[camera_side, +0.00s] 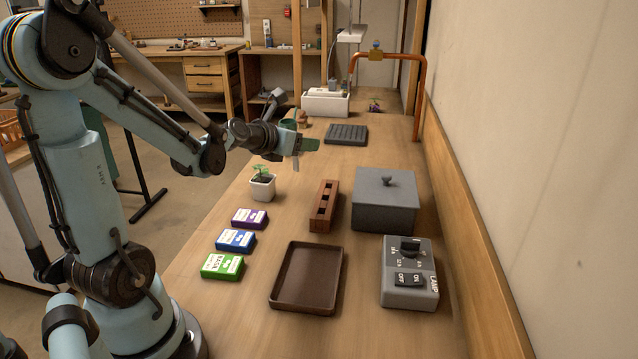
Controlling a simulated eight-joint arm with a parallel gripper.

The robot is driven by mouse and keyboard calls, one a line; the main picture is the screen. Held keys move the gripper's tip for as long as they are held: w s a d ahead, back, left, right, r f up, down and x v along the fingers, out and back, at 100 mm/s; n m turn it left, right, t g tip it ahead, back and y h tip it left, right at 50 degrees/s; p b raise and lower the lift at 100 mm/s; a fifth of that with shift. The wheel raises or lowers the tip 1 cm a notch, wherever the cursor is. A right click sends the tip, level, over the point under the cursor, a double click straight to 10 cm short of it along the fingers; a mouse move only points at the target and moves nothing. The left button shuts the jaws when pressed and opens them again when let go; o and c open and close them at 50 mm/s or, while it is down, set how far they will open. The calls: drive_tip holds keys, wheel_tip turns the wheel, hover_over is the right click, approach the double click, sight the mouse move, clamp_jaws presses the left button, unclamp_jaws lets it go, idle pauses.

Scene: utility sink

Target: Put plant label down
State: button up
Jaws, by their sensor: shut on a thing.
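My gripper (297,147) is above the far middle part of the wooden bench. The label is held in the air, above and beyond the potted seedling (262,186), which stands in a small white pot. Part of the label is hidden by the fingers. Any writing on it is too small to read.
On the bench (224,305) stand purple (249,218), blue (235,240) and green (222,266) seed boxes, a brown tray (306,278), a slotted wooden block (324,205), a grey lidded box (385,200), a lamp switch box (409,274) and a dark seed tray (346,134). A wall bounds the right.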

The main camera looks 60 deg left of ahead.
hover_over(272, 179)
wheel_tip(272, 179, down, 7)
drive_tip(key=shift+f, duration=2.05)
drive_tip(key=o, duration=1.1)
drive_tip(key=shift+s, duration=0.1)
